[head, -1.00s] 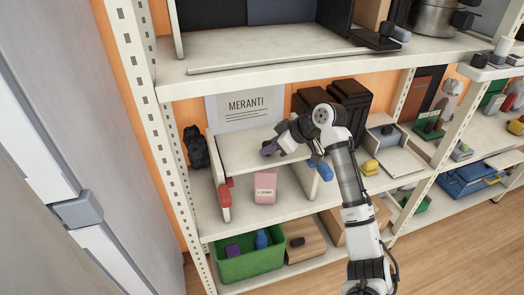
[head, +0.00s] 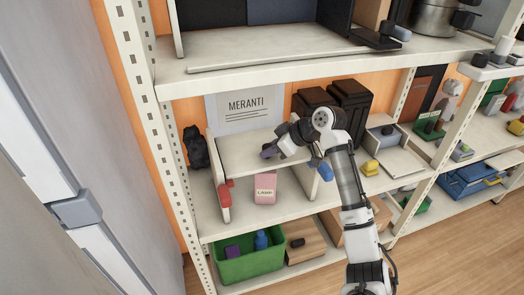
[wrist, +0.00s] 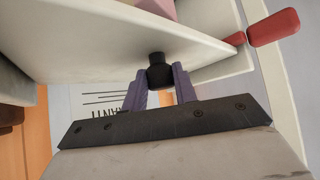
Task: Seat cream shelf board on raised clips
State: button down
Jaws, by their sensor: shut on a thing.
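The cream shelf board (head: 238,155) lies roughly level between two cream side panels in the middle bay of the rack. My gripper (head: 268,151) is at its front edge. In the wrist view, my gripper's purple fingers (wrist: 160,88) are shut on a black knob (wrist: 158,72) on the edge of the board (wrist: 100,40). A blue clip (head: 325,172) is at the right panel, partly behind my arm. Contact between board and clips cannot be told.
A pink box labelled LAMP (head: 265,188) stands under the board. A MERANTI sign (head: 246,108) is behind it. Black bins (head: 350,102) stand behind my arm. A green crate (head: 248,265) is on the shelf below.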

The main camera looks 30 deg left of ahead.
jog(key=c, duration=1)
grip_release()
jog(key=shift+c, duration=0.2)
jog(key=shift+f, duration=0.1)
jog(key=b+v, duration=0.2)
jog(key=v, duration=1.1)
jog(key=shift+d+r, duration=0.25)
jog(key=shift+r, duration=0.05)
